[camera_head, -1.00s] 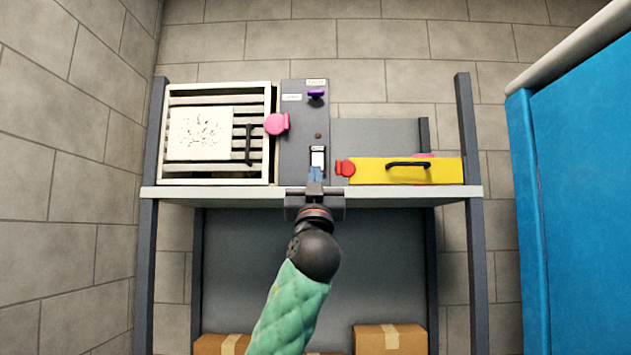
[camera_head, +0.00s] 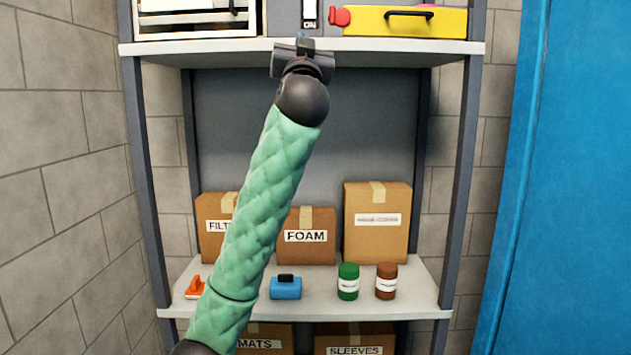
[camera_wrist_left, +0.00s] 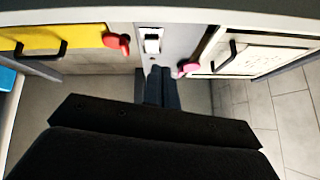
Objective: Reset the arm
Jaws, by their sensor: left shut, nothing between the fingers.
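My left arm, in a green quilted sleeve, reaches up from the bottom of the head view. Its gripper (camera_head: 303,45) is at the front edge of the upper shelf, just below the grey panel (camera_head: 289,17). The jaws are shut and empty. In the left wrist view the closed fingers (camera_wrist_left: 161,88) point toward the panel and its white rocker switch (camera_wrist_left: 152,44), which shows ON in the head view (camera_head: 310,14). A gap between fingertips and switch is hard to judge. My right gripper is in neither view.
The upper shelf (camera_head: 400,47) holds a white louvred unit (camera_head: 195,20) and a yellow box (camera_head: 448,22) with a black handle and red knob (camera_head: 340,16). Below are cartons, jars and a blue tool (camera_head: 285,288). A blue panel (camera_head: 560,180) stands right.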

